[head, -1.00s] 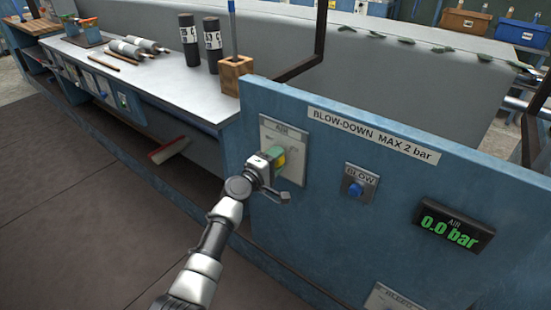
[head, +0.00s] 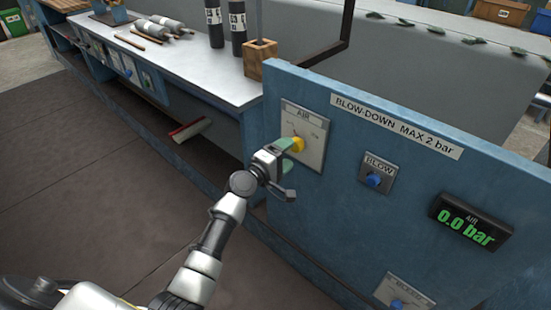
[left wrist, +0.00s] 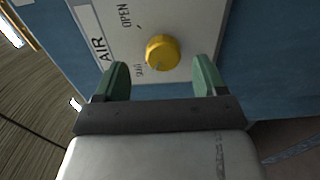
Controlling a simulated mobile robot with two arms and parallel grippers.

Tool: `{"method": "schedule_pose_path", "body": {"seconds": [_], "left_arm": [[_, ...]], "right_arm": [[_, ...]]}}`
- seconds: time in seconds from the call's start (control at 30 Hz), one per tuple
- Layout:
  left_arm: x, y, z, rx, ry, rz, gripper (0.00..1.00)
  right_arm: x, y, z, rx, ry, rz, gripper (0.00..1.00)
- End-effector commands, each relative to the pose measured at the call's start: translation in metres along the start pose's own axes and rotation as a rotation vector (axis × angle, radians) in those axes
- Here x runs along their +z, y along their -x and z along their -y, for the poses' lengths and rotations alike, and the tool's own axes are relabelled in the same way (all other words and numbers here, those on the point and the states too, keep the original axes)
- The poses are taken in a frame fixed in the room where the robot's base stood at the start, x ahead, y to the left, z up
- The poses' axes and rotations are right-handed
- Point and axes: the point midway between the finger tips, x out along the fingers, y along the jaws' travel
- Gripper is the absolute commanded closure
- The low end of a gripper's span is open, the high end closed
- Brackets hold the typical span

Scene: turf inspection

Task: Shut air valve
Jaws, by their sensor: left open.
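The air valve is a round yellow knob (head: 298,145) on a pale AIR plate (head: 313,130) set in the blue panel. In the left wrist view the knob (left wrist: 162,50) lies just beyond and between my fingertips, with OPEN and SHUT lettering beside it. A small pale mark on the knob's lower edge is on the side nearer the SHUT lettering. My left gripper (head: 284,152) is open, its green fingers in front of the knob and apart from it. The air display (head: 470,222) reads 0.0 bar. My right gripper is not in view.
A blue BLOW button (head: 373,180) and another blue button (head: 397,304) sit on the same panel (head: 330,230). The bench (head: 190,65) behind holds dark cylinders (head: 238,28), a wooden block (head: 260,58) and tools. Open floor (head: 90,200) lies to the left.

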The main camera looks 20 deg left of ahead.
Motion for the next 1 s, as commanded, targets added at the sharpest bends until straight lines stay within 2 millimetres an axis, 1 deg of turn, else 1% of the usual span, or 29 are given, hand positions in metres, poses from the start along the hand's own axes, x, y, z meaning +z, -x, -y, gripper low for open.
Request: {"method": "schedule_pose_path", "body": {"seconds": [0.03,0.1,0.2,0.3,0.47,0.87,0.97,1.0], "left_arm": [[0.0,0.012,-0.001,-0.002,-0.002,0.0,0.29],[0.001,0.025,-0.001,-0.002,-0.002,0.001,0.29],[0.002,0.04,-0.001,-0.001,-0.001,0.001,0.29],[0.002,0.05,-0.001,-0.001,-0.002,0.002,0.29],[0.002,0.057,-0.001,0.0,-0.001,0.003,0.29],[0.002,0.056,-0.001,0.0,-0.001,0.003,0.29],[0.003,0.057,0.008,-0.026,-0.014,-0.002,0.29],[0.003,0.058,0.018,-0.056,-0.029,-0.006,0.29]], "right_arm": [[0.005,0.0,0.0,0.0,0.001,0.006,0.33],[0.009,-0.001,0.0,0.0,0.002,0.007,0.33],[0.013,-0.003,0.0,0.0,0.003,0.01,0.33],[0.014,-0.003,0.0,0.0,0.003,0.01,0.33],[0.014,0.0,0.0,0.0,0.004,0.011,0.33],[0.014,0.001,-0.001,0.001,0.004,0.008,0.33],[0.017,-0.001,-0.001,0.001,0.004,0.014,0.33],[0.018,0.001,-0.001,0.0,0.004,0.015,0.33]]}}
